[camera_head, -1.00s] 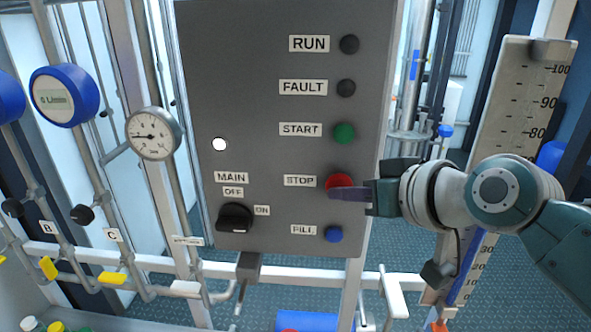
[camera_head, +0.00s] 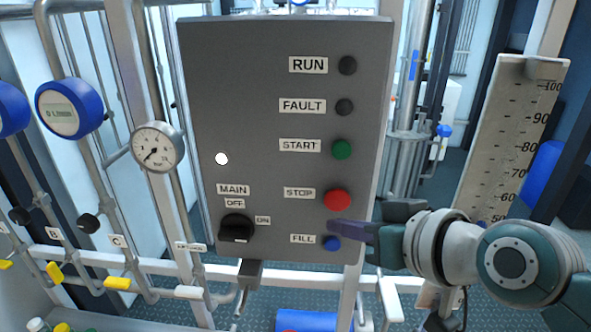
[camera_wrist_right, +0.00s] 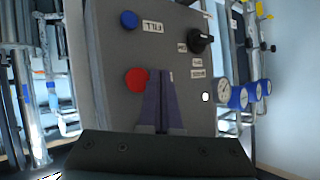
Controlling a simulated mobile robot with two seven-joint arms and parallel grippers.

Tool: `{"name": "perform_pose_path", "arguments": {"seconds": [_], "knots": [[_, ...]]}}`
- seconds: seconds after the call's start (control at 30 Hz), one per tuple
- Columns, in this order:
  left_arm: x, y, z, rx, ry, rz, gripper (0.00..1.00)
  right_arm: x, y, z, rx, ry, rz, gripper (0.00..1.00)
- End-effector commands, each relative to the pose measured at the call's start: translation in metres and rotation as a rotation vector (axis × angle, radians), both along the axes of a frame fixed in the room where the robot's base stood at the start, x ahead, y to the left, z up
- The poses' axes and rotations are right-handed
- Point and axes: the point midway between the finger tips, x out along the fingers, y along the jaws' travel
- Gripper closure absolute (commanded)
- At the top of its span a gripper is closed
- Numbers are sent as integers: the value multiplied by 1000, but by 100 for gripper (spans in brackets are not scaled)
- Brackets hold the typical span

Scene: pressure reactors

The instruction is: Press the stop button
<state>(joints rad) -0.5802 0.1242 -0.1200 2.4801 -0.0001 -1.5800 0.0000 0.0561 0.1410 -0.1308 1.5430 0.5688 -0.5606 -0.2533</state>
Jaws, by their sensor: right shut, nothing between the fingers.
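The red stop button (camera_head: 337,200) is on the grey control panel (camera_head: 270,120), right of the STOP label (camera_head: 299,193). My right gripper (camera_head: 332,226) is shut and empty, coming in from the right. In the head view its fingertips show just below the stop button and just above the blue fill button (camera_head: 331,243). In the right wrist view the shut fingers (camera_wrist_right: 161,73) point at the panel, with the red button (camera_wrist_right: 136,79) beside them on the left, partly covered. I cannot tell how far the tips are from the panel. My left gripper is not in view.
The green start button (camera_head: 342,149) is above the stop button. A black main switch (camera_head: 237,228) is at the panel's lower left, below a lit white lamp (camera_head: 222,159). A round gauge (camera_head: 157,147) stands left of the panel, a scale board (camera_head: 515,130) on the right.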

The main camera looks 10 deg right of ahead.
Motion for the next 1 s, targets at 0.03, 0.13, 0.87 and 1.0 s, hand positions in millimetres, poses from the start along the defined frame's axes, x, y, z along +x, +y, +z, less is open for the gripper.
{"name": "perform_pose_path", "arguments": {"seconds": [0.03,0.13,0.87,1.0], "knots": [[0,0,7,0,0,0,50,-6,2,2,0,2,0,100],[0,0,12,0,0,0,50,-14,5,2,0,1,1,100],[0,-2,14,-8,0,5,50,-22,7,0,1,-1,1,100],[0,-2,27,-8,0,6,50,-38,11,9,-20,40,28,100]]}}
